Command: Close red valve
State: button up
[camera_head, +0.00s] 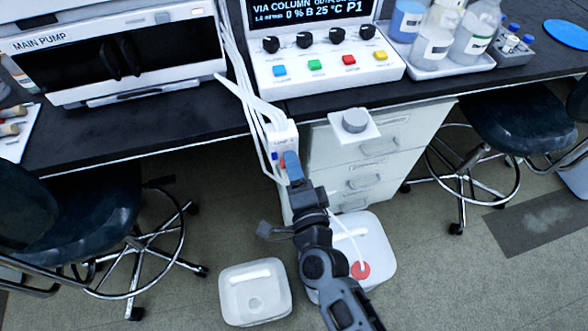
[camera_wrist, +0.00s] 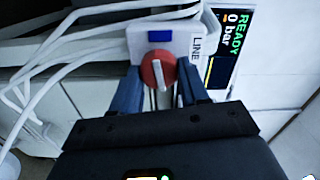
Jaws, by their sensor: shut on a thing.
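The red valve (camera_wrist: 158,70) is a round red knob with a pale bar handle, on a white box labelled LINE (camera_wrist: 195,45) in the wrist view. My gripper (camera_wrist: 160,88) has its two blue fingers on either side of the knob and is shut on it. In the head view my gripper (camera_head: 292,168) reaches up to the white valve box (camera_head: 280,134) at the bench's front edge. There only a sliver of red shows beside the blue finger; the rest of the knob is hidden.
White tubes (camera_head: 255,100) run down to the valve box. A grey knob on a white plate (camera_head: 355,121) sits to the right, above white drawers (camera_head: 362,160). White containers stand on the floor below. A control panel with coloured buttons (camera_head: 325,67) is on the bench.

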jog(key=shift+f+m, duration=0.1)
jog(key=shift+m, duration=0.8)
jog(key=o, duration=1)
jog(key=shift+o, duration=0.2)
jog(key=shift+b, duration=0.3)
jog(key=b+v, duration=0.1)
jog(key=v, duration=0.6)
jog(key=shift+s+d, duration=0.2)
jog(key=shift+s, duration=0.2)
